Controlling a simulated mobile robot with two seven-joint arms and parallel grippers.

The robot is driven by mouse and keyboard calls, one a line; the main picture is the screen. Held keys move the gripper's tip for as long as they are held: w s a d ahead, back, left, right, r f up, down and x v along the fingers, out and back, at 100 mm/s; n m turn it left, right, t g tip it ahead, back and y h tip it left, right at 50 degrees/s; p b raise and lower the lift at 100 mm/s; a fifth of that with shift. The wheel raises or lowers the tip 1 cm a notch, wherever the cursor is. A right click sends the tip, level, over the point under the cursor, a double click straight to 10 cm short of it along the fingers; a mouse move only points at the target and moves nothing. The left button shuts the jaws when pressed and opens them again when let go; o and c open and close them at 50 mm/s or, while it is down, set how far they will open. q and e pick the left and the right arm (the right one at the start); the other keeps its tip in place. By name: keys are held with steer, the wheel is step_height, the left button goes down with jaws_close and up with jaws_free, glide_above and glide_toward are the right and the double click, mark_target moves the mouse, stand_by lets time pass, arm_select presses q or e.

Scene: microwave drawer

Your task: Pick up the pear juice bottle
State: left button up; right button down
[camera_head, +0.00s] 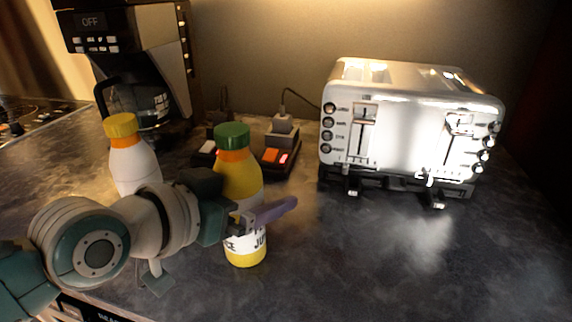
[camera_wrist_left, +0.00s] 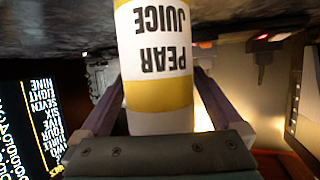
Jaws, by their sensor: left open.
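The pear juice bottle (camera_head: 239,178), yellow and white with a green cap and orange neck, stands upright on the dark counter. Its label reads "PEAR JUICE", inverted, in the left wrist view (camera_wrist_left: 160,50). My left gripper (camera_head: 268,212) is open at the bottle's lower half. In the left wrist view the bottle is between the two purple fingers, one on each side. Whether they touch it I cannot tell. My right gripper is not in view.
A white bottle with a yellow cap (camera_head: 131,158) stands to the left, behind my left arm. A coffee maker (camera_head: 135,50) is at the back left, and a shiny toaster (camera_head: 410,120) at the back right. Small dark devices (camera_head: 275,155) sit behind the pear bottle. The front right counter (camera_head: 400,260) is clear.

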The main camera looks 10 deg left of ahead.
arm_select(q)
steer(key=shift+c, duration=0.4)
jaws_close()
stand_by(0.4)
